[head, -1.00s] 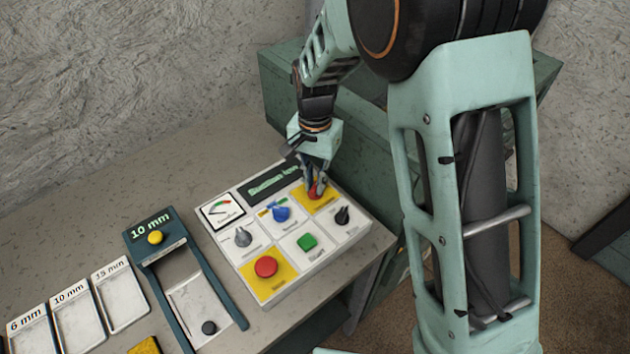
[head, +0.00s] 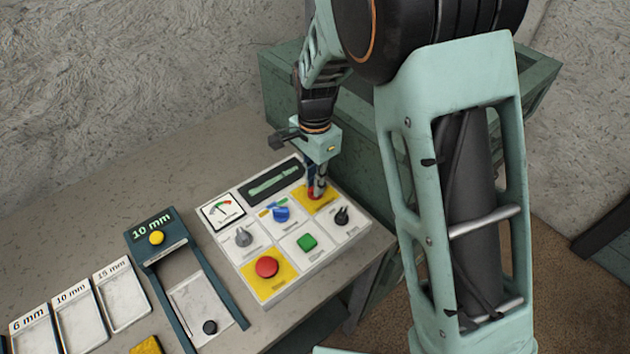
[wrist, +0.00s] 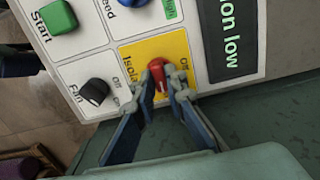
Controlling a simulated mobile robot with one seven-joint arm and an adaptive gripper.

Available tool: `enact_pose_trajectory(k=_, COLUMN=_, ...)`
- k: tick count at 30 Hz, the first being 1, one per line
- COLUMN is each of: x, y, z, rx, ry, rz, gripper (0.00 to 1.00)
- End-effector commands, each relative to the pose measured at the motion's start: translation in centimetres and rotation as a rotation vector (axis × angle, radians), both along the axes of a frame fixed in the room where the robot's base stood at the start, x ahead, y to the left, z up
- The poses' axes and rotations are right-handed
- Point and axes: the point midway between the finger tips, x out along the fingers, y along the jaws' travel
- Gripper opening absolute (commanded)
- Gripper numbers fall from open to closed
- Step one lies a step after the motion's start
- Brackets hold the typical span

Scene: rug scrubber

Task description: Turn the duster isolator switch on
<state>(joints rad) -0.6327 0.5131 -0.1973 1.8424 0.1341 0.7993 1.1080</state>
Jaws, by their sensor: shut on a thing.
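The isolator switch is a small red rotary knob (wrist: 156,72) on a yellow square labelled "Isola…" (wrist: 130,48) in the wrist view. An "Off" mark shows beside it. In the head view the yellow square (head: 326,203) is at the panel's top right, with the red knob mostly hidden by the fingers. My gripper (head: 316,190) is over it, pointing down. In the wrist view the gripper (wrist: 164,86) has its fingertips on both sides of the red knob, shut on it. The knob's exact setting is hard to read.
The panel (head: 291,285) also carries a black fan knob (head: 341,216), a blue knob (head: 281,214), a green start button (head: 306,242), a red button (head: 267,267) and a display (head: 275,184). A 10 mm frame (head: 157,240) and trays stand left. A green cabinet (head: 275,90) is behind.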

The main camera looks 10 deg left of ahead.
Motion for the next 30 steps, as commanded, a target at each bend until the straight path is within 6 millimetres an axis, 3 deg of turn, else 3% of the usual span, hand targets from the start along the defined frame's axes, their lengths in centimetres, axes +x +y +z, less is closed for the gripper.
enact_pose_trajectory(k=9, x=0.1, y=0.0, z=0.1, rx=0.002, ry=-0.002, rz=-0.005, gripper=0.00)
enact_pose_trajectory(k=10, x=0.1, y=0.0, z=0.1, rx=0.002, ry=-0.002, rz=-0.005, gripper=0.15)
enact_pose_trajectory(k=14, x=0.1, y=0.0, z=0.1, rx=0.001, ry=-0.001, rz=-0.004, gripper=0.29)
enact_pose_trajectory(k=23, x=0.1, y=0.0, z=0.2, rx=0.001, ry=-0.001, rz=-0.002, gripper=0.29)
enact_pose_trajectory(k=26, x=0.1, y=0.1, z=1.0, rx=0.002, ry=-0.003, rz=-0.001, gripper=0.29)
enact_pose_trajectory(k=30, x=0.2, y=0.1, z=3.4, rx=0.004, ry=-0.005, rz=-0.001, gripper=0.29)
